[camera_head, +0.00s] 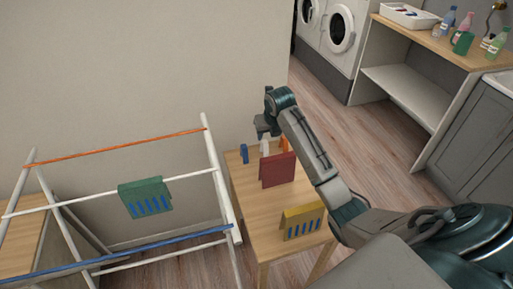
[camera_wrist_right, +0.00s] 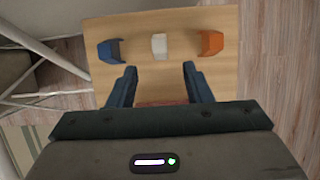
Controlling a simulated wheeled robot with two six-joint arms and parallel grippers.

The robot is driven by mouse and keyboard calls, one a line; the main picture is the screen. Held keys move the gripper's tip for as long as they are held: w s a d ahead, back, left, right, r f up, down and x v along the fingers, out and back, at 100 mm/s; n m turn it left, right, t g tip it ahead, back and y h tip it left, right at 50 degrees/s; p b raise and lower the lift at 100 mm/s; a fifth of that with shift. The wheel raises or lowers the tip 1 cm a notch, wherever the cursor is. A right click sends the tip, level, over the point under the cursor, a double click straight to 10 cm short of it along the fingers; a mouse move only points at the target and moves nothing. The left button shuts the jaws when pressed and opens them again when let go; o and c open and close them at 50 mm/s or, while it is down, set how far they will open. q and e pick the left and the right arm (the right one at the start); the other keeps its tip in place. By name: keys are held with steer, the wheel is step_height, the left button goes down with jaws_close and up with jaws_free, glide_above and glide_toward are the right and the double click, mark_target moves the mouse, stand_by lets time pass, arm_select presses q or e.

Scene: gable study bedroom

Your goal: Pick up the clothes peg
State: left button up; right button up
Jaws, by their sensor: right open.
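Three small peg-like pieces stand in a row at the far end of the small wooden table (camera_head: 248,222): a blue one (camera_head: 244,153), a white one (camera_head: 264,147) and an orange one (camera_head: 284,143). I cannot tell which is the clothes peg meant. The right wrist view also shows the blue piece (camera_wrist_right: 110,51), white piece (camera_wrist_right: 158,46) and orange piece (camera_wrist_right: 210,42). My right gripper (camera_wrist_right: 159,68) is open and empty. Its fingertips point towards the row, with the white piece ahead of the gap between them. My left gripper is not in view.
A red holder (camera_head: 278,170) and a yellow holder with blue slots (camera_head: 302,221) stand nearer on the table. A white drying rack (camera_head: 220,190) with a green holder (camera_head: 145,196) is close on the left. Washing machines (camera_head: 341,28) and a counter (camera_head: 425,38) are behind right.

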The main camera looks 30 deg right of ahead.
mark_target(265, 141)
steer(key=x, duration=0.4)
steer(key=shift+a+f+p, duration=0.1)
steer(key=shift+f+p, duration=0.15)
steer(key=shift+p, duration=0.15)
steer(key=shift+w+f, duration=0.25)
steer(key=shift+f, duration=0.05)
steer(key=x, duration=0.2)
steer(key=p+x, duration=0.1)
steer(key=x, duration=0.1)
steer(key=shift+w+d+f, duration=0.1)
steer(key=shift+w+d, duration=0.15)
steer(key=shift+w, duration=0.1)
steer(key=shift+w+f, duration=0.15)
steer(key=shift+f, duration=0.15)
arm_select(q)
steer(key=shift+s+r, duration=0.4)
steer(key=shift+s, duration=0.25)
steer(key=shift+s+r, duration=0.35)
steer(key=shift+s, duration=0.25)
arm_select(e)
jaws_close()
